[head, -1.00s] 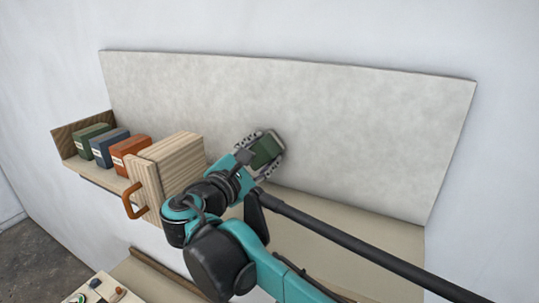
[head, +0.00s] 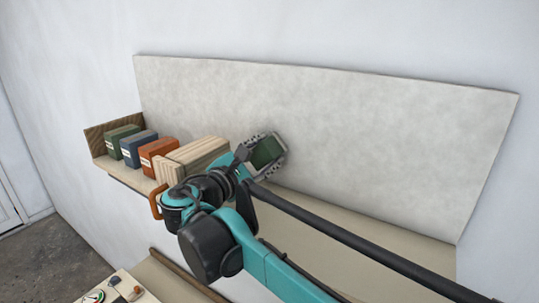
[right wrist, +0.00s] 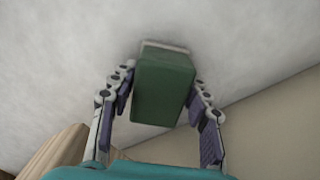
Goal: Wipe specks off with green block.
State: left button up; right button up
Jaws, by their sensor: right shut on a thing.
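My right gripper (head: 263,152) is shut on a green block (head: 267,151), with a finger on either side of it. In the right wrist view the green block (right wrist: 163,88) sits between the two fingers, its pale far end at or very near the grey-white panel (right wrist: 60,50). I cannot tell for certain whether it touches. In the head view the mottled panel (head: 390,130) stands upright along the wall behind the shelf. I can make out no distinct specks on it; part is hidden behind my gripper. My left gripper is not in view.
A shelf (head: 400,235) runs below the panel. At its left stand a green box (head: 122,142), a blue box (head: 139,148), an orange box (head: 158,157) and a pale wooden box (head: 200,156) close to my right arm. A board with small items (head: 115,290) is at lower left.

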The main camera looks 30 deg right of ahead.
jog(key=shift+s, duration=0.1)
jog(key=shift+v, duration=2.9)
jog(key=v, duration=0.3)
